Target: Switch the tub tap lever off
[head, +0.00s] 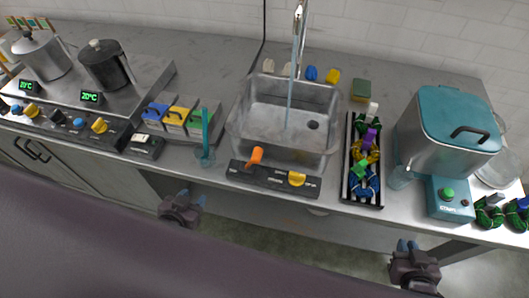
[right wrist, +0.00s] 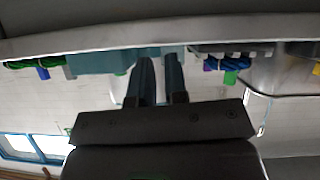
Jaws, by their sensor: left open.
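The sink tub (head: 331,134) is set in the counter, and a stream of water (head: 291,85) falls into it from the tall tap (head: 299,22). On the dark panel (head: 240,176) at its front are an orange lever (head: 256,156), tilted up, and a yellow knob (head: 297,179). Which of them is the tap lever is not labelled legibly. My left gripper (head: 193,196) is open and empty, below the counter edge, left of the orange lever. My right gripper (head: 408,246) is in front of the counter at the right; its fingers (right wrist: 160,78) show a narrow gap with nothing between.
A black tray of skeins (head: 348,193) and a teal-lidded pot (head: 445,140) stand right. A stove with pots (head: 107,64) is far left. The space before the sink panel is free.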

